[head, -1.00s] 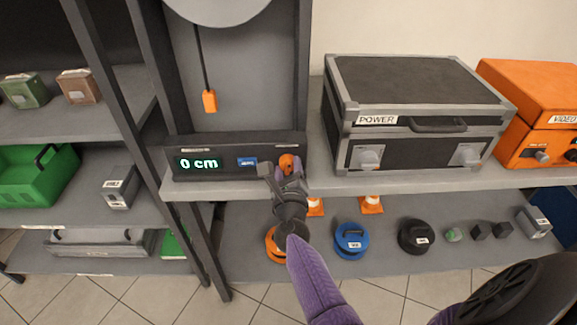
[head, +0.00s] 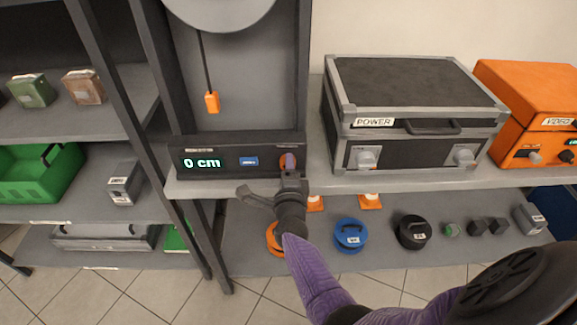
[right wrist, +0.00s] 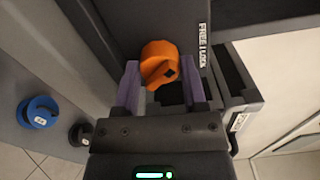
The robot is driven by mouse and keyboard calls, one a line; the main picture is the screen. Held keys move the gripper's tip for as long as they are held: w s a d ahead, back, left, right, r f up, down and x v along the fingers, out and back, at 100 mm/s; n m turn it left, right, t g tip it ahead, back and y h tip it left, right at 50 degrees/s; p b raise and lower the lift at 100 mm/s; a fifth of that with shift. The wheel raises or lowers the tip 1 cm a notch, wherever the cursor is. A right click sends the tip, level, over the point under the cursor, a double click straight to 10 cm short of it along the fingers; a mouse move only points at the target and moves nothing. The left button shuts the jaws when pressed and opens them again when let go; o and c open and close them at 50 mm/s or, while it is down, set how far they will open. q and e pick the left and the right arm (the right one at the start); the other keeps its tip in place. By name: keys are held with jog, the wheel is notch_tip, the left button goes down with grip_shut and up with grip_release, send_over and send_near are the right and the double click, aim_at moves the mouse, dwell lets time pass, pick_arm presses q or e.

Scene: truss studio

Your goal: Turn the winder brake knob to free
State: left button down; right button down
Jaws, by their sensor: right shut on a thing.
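The winder brake knob (right wrist: 158,62) is orange and sits on the dark winder panel, with a small black mark near its edge. In the right wrist view it is between the purple fingers of my right gripper (right wrist: 162,86), which is shut on it. White FREE and LOCK lettering (right wrist: 202,45) is beside the knob; I cannot tell which word the knob points to. In the head view my right gripper (head: 289,162) is at the right end of the winder panel (head: 225,163) and mostly hides the knob. The panel display (head: 202,163) reads 0 cm. My left gripper is out of view.
An orange weight (head: 212,102) hangs on a cord above the panel. A black POWER case (head: 410,100) stands close on the right, with an orange VIDEO case (head: 535,90) beyond. Blue (head: 350,236) and black (head: 412,232) round weights lie on the lower shelf.

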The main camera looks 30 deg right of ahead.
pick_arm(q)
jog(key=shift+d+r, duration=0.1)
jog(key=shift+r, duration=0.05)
pick_arm(e)
jog(key=shift+n, duration=0.6)
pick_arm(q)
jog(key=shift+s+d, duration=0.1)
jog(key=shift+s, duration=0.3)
pick_arm(e)
jog(key=shift+c, duration=2.4)
grip_release()
jog(key=shift+o, duration=1.3)
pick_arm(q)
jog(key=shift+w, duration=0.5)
pick_arm(e)
jog(key=shift+o, duration=0.4)
